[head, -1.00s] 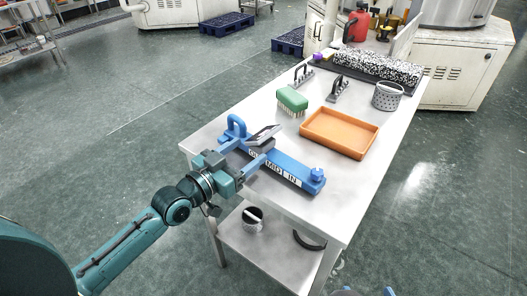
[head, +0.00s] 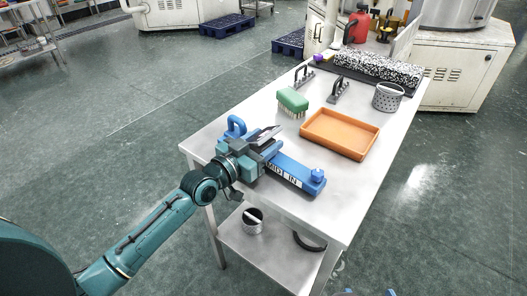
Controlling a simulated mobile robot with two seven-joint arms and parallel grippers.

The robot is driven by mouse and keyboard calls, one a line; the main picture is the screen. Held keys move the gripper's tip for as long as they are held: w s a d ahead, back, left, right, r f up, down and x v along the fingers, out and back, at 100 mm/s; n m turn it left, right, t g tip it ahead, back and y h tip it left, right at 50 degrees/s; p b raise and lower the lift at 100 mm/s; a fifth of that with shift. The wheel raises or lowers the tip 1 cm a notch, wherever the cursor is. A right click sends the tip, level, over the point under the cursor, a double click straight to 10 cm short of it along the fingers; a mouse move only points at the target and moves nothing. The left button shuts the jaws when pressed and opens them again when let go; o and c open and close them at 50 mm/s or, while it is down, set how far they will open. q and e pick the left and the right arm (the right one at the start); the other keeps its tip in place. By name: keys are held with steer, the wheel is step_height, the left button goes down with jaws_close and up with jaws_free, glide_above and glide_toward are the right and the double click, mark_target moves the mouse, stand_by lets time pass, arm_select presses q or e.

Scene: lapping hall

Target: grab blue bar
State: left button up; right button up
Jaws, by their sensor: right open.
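The blue bar (head: 305,180) lies diagonally near the front end of the metal table. It has white labels reading MID and IN, a round blue knob at its right end and a blue loop handle (head: 235,125) at its far left end. My left gripper (head: 271,143) is over the middle of the bar and hides part of it and its lettering. Its fingers overlap the bar and a grey piece there, so I cannot tell whether they are closed on it.
An orange tray (head: 341,150) stands right of the bar. Behind are a green brush (head: 292,100), two dark handled tools, a perforated metal cup (head: 387,97) and a speckled block (head: 376,68). The lower shelf (head: 268,252) holds a dark cup.

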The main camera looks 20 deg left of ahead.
arm_select(q)
steer(key=c, duration=1.1)
steer(key=shift+r, duration=0.15)
jaws_close()
